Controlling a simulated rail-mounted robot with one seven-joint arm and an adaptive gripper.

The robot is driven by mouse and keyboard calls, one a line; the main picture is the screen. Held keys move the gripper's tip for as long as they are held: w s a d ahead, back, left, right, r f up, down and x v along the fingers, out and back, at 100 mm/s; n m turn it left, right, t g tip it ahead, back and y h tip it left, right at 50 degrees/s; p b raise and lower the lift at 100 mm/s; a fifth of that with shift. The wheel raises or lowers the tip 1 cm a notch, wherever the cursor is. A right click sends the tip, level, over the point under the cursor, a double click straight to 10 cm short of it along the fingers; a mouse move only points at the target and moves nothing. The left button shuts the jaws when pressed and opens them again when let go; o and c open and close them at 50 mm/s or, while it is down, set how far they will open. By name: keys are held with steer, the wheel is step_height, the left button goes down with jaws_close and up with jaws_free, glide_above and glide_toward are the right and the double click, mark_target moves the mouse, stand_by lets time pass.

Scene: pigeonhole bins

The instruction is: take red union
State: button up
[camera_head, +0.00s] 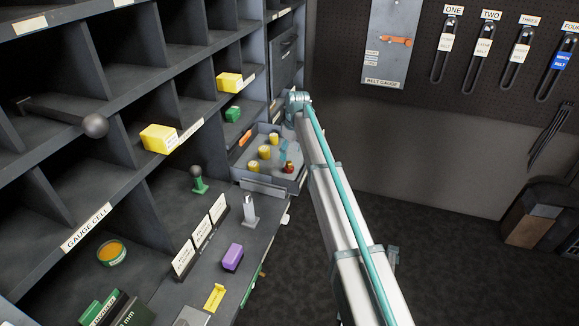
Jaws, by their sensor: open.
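A small red piece (289,168) with a yellowish part, likely the red union, sits near the front right of a grey tray (262,182) at the end of the shelf counter. Several yellow cylindrical pieces stand to its left in the same tray. A thin teal shape (283,150) shows just behind the red piece; I cannot tell what it is. My arm rises from the lower right and ends in a teal joint just right of the tray's back corner. I cannot make out my gripper's fingers.
Pigeonhole bins line the left, with yellow boxes (159,138) on a ledge. A grey metal piece (250,211), a purple block (232,257) and label cards (183,259) stand on the counter. An orange piece (246,138) lies at the tray's left.

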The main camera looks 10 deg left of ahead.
mark_target(289, 162)
steer(key=shift+w+a+f+p, duration=0.15)
steer(key=shift+f+p, duration=0.25)
steer(key=shift+f, duration=0.85)
steer(key=shift+w+f+p, duration=0.15)
steer(key=shift+f+p, duration=0.3)
steer(key=shift+f, duration=0.75)
steer(key=shift+w+a+f+p, duration=0.15)
steer(key=shift+f+p, duration=0.25)
steer(key=shift+f, duration=0.85)
jaws_close()
steer(key=shift+r, duration=0.2)
